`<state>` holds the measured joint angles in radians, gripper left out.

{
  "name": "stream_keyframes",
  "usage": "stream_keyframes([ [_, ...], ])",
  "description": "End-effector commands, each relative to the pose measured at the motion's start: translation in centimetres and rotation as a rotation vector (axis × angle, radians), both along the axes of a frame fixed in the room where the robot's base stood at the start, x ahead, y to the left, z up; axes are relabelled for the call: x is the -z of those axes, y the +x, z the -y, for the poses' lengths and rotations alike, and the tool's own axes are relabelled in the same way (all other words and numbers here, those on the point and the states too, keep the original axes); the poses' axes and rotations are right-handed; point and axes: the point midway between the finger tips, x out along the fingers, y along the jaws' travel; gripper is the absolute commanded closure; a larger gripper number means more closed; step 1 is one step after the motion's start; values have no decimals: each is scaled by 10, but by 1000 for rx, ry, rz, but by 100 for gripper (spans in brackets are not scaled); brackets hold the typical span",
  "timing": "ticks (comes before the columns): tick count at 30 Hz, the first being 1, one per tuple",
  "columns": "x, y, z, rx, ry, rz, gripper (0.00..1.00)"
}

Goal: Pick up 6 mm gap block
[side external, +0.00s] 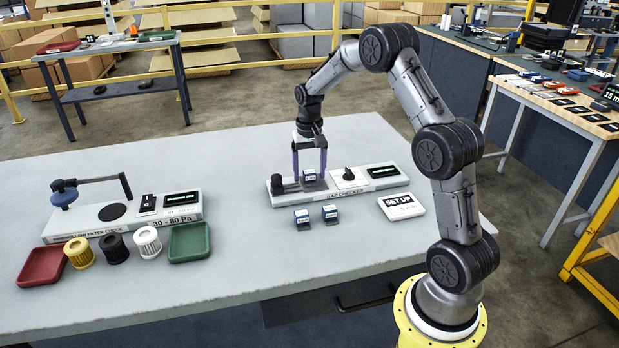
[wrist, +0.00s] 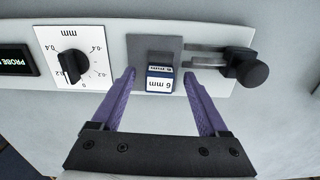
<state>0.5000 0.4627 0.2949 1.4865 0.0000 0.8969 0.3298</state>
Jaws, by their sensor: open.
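The 6 mm gap block (wrist: 160,80) sits on the dark pad of the gap checker, with its "6 mm" label readable in the wrist view. In the side view the block (side external: 309,176) shows between my fingers. My gripper (wrist: 160,78) is open, with one purple finger on each side of the block and a visible gap to each. In the side view my gripper (side external: 310,172) reaches down over the gap checker (side external: 338,195). I cannot tell the exact height of the fingertips relative to the block.
Two similar blocks (side external: 302,219) (side external: 330,215) stand on the table in front of the checker. A dark probe knob (wrist: 252,72) lies close beside one finger; a dial (wrist: 72,64) is on the other side. A "SET UP" sign (side external: 401,206) lies to the right.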

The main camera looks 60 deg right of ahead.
Motion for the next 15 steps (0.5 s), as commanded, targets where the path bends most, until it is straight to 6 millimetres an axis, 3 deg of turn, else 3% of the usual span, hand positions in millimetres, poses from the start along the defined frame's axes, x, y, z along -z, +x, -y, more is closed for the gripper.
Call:
stream_keyframes([
  [8,5,0,0,0,1,-1,22],
  [15,4,0,0,0,0,0,62],
])
